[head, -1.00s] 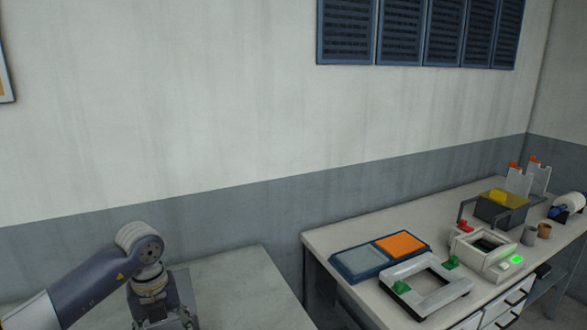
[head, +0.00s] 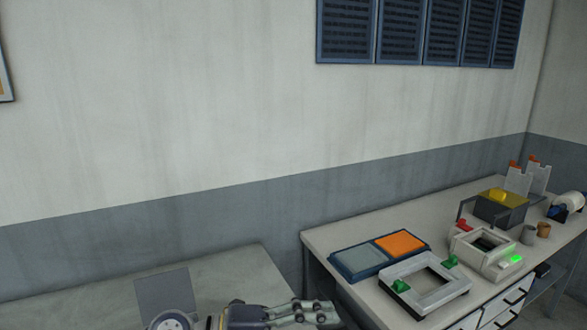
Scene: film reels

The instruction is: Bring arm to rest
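My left gripper (head: 322,311) is low in the head view, over the front of the left table (head: 90,300). Its fingers point right, towards the gap between the two tables. I see nothing held between them, but the angle does not show clearly whether they are open or shut. The rest of the arm is mostly below the frame. My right gripper is out of view.
A dark grey panel (head: 163,289) stands on the left table. The right bench (head: 340,232) holds a blue tray (head: 362,261) with an orange pad (head: 401,243), a frame with green clamps (head: 428,283), a white device (head: 487,252) and a bin (head: 500,211).

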